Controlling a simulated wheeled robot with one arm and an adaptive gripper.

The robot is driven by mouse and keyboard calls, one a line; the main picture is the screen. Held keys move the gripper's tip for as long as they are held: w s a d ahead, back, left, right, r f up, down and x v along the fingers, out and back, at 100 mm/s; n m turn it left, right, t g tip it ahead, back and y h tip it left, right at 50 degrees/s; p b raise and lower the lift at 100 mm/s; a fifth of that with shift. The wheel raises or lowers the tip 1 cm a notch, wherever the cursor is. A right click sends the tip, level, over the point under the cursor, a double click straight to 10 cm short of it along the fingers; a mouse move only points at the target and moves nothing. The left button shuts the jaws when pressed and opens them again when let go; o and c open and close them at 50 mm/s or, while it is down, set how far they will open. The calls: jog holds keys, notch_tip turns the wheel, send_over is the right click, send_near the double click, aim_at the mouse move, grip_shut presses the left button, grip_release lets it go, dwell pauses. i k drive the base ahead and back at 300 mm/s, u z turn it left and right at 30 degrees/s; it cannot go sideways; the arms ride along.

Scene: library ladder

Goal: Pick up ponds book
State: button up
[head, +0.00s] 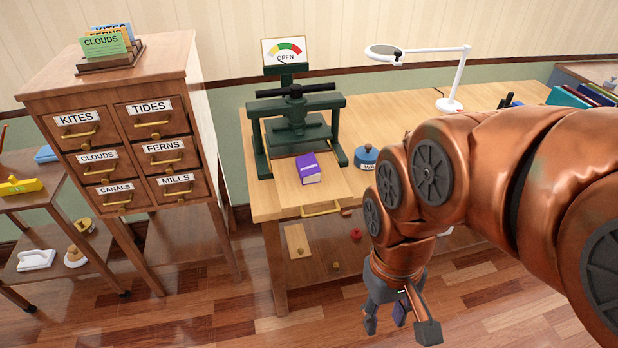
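A purple book (308,169) lies on the wooden table at its front left, in front of the green press. A white label shows on its front side, but the lettering is too small to read, so I cannot tell if it is the ponds book. My gripper (399,324) hangs in front of the table, to the right of and lower than the purple book.
A blue round container (366,157) sits right of the book. A white magnifier lamp (450,104) stands farther back. A labelled drawer cabinet (120,80) stands left. Floor before the table is clear.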

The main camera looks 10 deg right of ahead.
aim_at(308, 169)
jog(key=u, duration=3.45)
jog(key=k, duration=1.45)
jog(key=z, duration=0.55)
